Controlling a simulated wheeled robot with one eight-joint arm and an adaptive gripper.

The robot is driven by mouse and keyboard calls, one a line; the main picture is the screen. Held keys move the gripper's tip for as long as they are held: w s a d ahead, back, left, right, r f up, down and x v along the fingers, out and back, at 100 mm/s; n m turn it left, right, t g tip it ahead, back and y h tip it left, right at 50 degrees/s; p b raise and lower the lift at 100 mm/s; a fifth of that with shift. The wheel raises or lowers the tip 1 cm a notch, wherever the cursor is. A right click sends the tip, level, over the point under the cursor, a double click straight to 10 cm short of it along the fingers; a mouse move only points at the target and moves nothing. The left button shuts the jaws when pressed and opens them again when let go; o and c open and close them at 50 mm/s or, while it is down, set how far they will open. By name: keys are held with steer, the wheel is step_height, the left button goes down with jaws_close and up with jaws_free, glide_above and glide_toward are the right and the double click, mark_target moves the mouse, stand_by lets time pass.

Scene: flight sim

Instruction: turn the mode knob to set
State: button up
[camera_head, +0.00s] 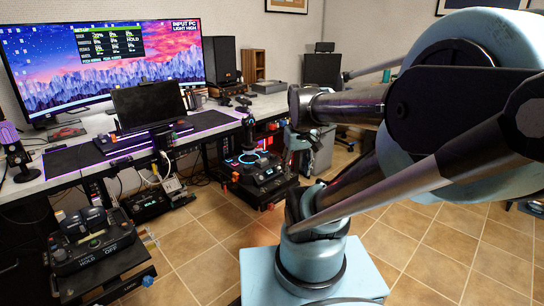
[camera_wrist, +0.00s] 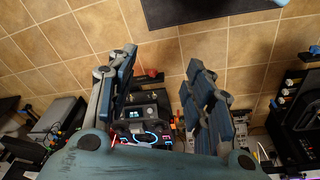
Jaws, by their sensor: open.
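I cannot clearly pick out the mode knob in either view. A black control unit with a joystick (camera_head: 258,168) and blue lights stands low beside the desk in the head view. A dark unit with a small lit screen and a blue ring (camera_wrist: 140,125) shows between my fingers in the wrist view; it may be the same unit. My gripper (camera_wrist: 163,60) is open and empty, its two fingers wide apart.
A throttle panel (camera_head: 95,240) with labels including HOLD and OFF stands at lower left. The white desk (camera_head: 215,118) carries a large monitor (camera_head: 105,65), whose overlay reads INPUT PC, LIGHT HIGH. A grey bin (camera_head: 320,150) stands behind my gripper. Tiled floor (camera_head: 205,240) is clear between the units.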

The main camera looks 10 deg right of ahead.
steer(key=w+r+n, duration=0.2)
steer(key=w+r, duration=0.1)
steer(key=w, duration=0.4)
steer(key=w+r+n, duration=0.2)
steer(key=w+r, duration=0.2)
steer(key=w, duration=0.3)
steer(key=n+g, duration=0.2)
steer(key=n, duration=0.6)
glide_above(273, 155)
step_height(273, 155, down, 11)
step_height(273, 155, down, 17)
steer(key=shift+r, duration=0.1)
